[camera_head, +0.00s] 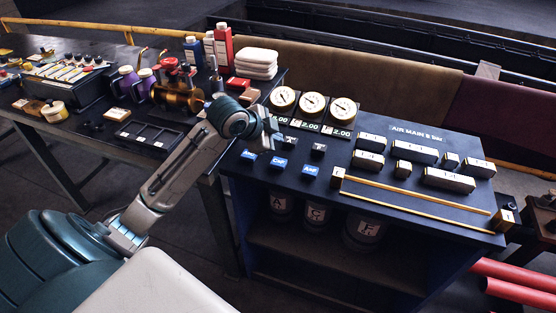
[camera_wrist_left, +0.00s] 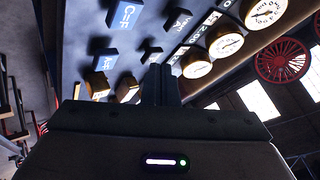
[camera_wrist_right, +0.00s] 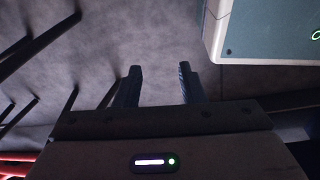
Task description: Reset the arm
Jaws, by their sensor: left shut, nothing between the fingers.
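My left gripper (camera_head: 272,130) is over the left part of the dark blue panel (camera_head: 400,216), in front of the dial gauges (camera_head: 312,104). It is shut and empty, and its closed fingers show in the left wrist view (camera_wrist_left: 161,84). Blue labelled blocks (camera_head: 280,164) sit on the panel just below it. Whether the fingers touch the panel cannot be told. My right gripper (camera_wrist_right: 158,88) shows only in the right wrist view. It is open and empty above grey floor.
Several white-topped blocks (camera_head: 416,153) and two long yellow strips (camera_head: 420,197) lie on the panel's right side. The left bench (camera_head: 140,160) is crowded with bottles, a brass part (camera_head: 180,97) and trays. Red pipes (camera_head: 518,281) lie at lower right.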

